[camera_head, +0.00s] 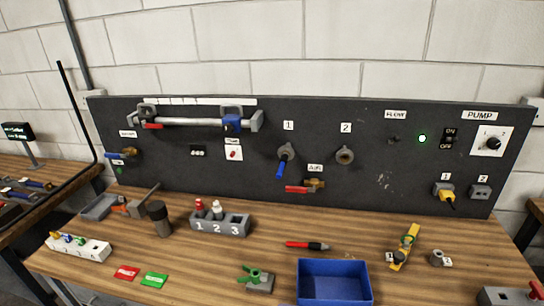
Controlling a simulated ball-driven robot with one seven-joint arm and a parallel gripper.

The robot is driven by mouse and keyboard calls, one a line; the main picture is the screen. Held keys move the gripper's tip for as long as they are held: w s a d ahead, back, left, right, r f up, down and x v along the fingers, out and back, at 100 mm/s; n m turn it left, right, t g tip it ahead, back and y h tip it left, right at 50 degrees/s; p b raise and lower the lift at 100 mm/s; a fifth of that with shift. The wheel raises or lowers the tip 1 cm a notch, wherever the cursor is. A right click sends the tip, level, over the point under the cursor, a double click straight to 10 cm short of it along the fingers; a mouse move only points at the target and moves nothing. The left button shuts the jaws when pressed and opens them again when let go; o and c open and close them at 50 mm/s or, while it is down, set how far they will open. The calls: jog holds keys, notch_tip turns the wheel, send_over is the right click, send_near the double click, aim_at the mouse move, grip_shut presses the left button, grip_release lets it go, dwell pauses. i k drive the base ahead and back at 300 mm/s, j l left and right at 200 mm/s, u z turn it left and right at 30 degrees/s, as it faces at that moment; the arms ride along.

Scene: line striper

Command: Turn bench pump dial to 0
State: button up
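The pump dial (493,143) is a black knob on a white square plate at the right end of the dark upright panel, under the label "PUMP" (479,115). The marks around the knob are too small to read, so I cannot tell its setting. Left of it is a small ON/OFF switch (450,139), and a lit green lamp (422,139) is further left. My gripper does not show in this view, and nothing covers the dial.
A wooden bench (210,275) runs below the panel (380,180). A blue bin (333,284), a red-black marker (307,245), a yellow tool (404,247) and a numbered grey block (220,222) stand on it. A yellow plug (444,194) juts from the panel below the dial.

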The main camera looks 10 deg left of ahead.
aim_at(494, 144)
jog(key=i+l, duration=0.15)
jog(key=l, duration=0.25)
jog(key=i+l, duration=0.2)
jog(key=l, duration=0.2)
jog(key=i+l, duration=0.15)
jog(key=l, duration=0.25)
jog(key=i+l, duration=0.2)
jog(key=l, duration=0.2)
jog(key=i+l, duration=0.15)
jog(key=l, duration=0.25)
jog(key=i+l, duration=0.2)
jog(key=l, duration=0.2)
